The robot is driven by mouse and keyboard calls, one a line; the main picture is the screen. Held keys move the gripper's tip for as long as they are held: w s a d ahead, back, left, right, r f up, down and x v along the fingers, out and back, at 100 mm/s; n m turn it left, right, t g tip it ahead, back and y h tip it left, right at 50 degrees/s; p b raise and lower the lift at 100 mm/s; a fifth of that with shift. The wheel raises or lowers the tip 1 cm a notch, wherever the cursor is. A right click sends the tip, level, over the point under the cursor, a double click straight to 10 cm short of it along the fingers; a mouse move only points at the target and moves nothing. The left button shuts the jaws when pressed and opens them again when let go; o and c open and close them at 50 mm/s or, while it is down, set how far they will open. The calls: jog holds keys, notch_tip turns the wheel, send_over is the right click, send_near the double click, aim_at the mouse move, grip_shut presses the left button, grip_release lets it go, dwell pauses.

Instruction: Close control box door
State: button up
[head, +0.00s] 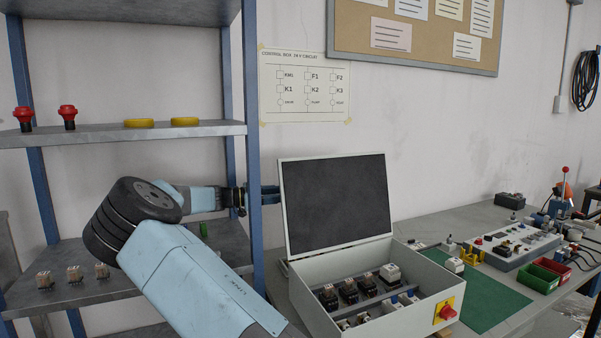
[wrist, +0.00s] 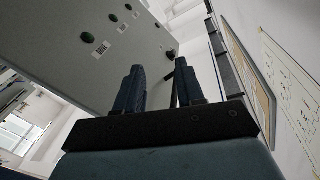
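The control box (head: 343,315) stands on the bench with its door (head: 335,203) raised open at the back. The door's dark inner face points toward the head camera. My gripper (head: 275,194) is at the door's left edge, and its fingertips are partly hidden behind that edge. In the wrist view the door's grey outer face (wrist: 115,50) fills the upper left, with dark green buttons, small labels and a black knob. My gripper (wrist: 158,76) shows two fingers apart with nothing held between them. I cannot tell whether a finger touches the door.
A blue-posted shelf (head: 252,130) stands left of the box, close to my arm. Relays and other parts sit inside the box. A green mat (head: 490,300), red and green bins (head: 540,277) and a control unit (head: 520,247) lie to the right.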

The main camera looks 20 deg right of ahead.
aim_at(303, 171)
jog(key=a+r+m+g+h, duration=0.3)
jog(key=a+r+m, duration=0.1)
jog(key=m, duration=0.2)
jog(key=x, duration=1.3)
jog(key=shift+w+d+f, duration=0.1)
jog(key=shift+w+d, duration=0.15)
grip_shut()
